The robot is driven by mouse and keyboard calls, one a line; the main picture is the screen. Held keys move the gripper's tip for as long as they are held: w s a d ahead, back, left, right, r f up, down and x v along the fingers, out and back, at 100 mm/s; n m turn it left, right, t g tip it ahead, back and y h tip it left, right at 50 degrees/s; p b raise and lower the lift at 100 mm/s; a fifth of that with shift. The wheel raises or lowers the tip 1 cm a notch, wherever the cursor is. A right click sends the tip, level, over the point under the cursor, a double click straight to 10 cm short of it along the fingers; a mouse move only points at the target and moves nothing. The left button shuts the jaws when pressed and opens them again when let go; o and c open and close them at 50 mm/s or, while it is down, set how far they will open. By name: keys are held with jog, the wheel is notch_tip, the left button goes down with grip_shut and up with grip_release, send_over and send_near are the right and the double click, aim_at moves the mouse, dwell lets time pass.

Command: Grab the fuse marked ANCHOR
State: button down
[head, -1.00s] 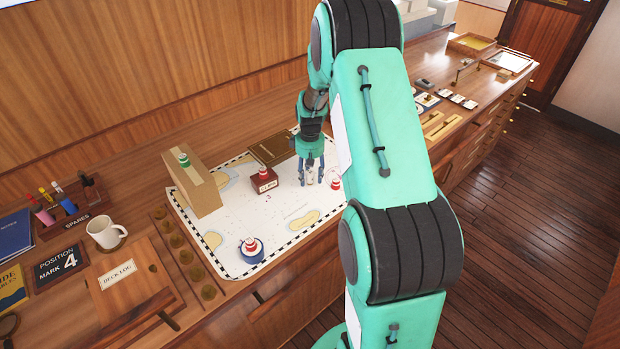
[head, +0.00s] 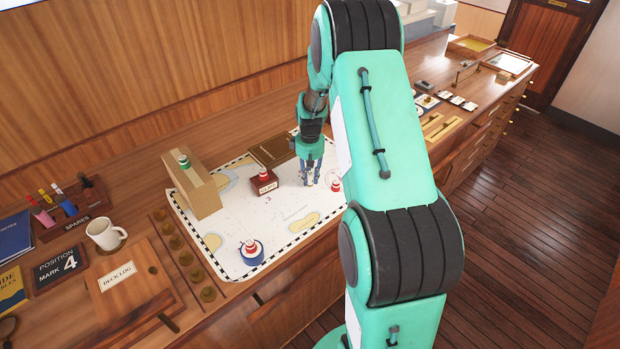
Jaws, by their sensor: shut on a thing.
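My gripper (head: 311,181) points down over the right part of the white chart (head: 285,225). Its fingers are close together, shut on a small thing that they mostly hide. A pale bit of this thing showed between the fingers earlier. I cannot read a marking on it, nor tell whether it is clear of the chart. No label reading ANCHOR can be made out anywhere in view.
A red-and-white marker (head: 336,184) stands close right of my gripper. A labelled red-brown block (head: 264,184) bearing another is to its left.

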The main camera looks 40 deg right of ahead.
aim_at(310, 173)
jog(key=shift+r, duration=0.55)
notch_tip(310, 173, up, 2)
jog(key=shift+r, duration=0.15)
jog(key=s+a, duration=0.2)
jog(key=s, duration=0.2)
jog(key=s+a+r, duration=0.1)
jog(key=s+a, duration=0.2)
jog(key=s, duration=0.2)
jog(key=s+a, duration=0.3)
jog(key=s, duration=0.2)
jog(key=shift+r+p, duration=0.2)
jog(key=shift+p, duration=0.2)
jog(key=shift+w, duration=0.15)
